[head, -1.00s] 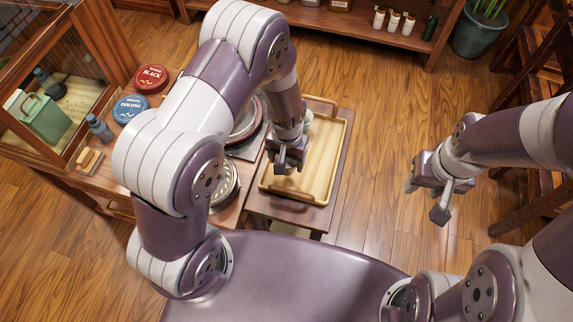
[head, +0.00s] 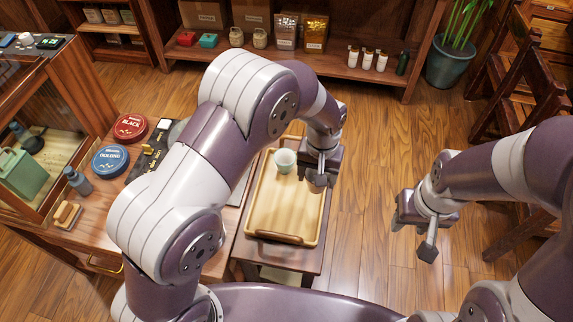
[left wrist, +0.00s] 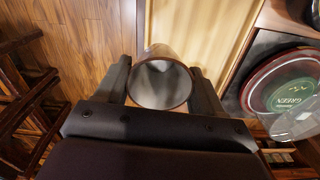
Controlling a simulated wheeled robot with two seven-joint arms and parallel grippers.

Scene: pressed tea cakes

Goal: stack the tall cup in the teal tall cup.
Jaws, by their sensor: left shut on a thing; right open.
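The teal tall cup (head: 285,160), pale green, stands upright near the far end of the wooden tray (head: 259,205). My left gripper (head: 319,178) is at the right side of the tray, to the right of and nearer than the teal cup, and apart from it. It is shut on the tall cup (head: 317,187), which is mostly hidden by the gripper in the head view. In the left wrist view the tall cup (left wrist: 160,84) sits between the two fingers with its round mouth facing the camera. My right gripper (head: 412,237) is open and empty over the floor at right.
The tray lies on a small side table (head: 318,252). Left are a red tin (head: 130,127), a blue tin (head: 110,161) and a grey bottle (head: 77,181). A green-labelled disc (left wrist: 290,85) shows in the wrist view. Shelves stand behind; floor right of the tray is clear.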

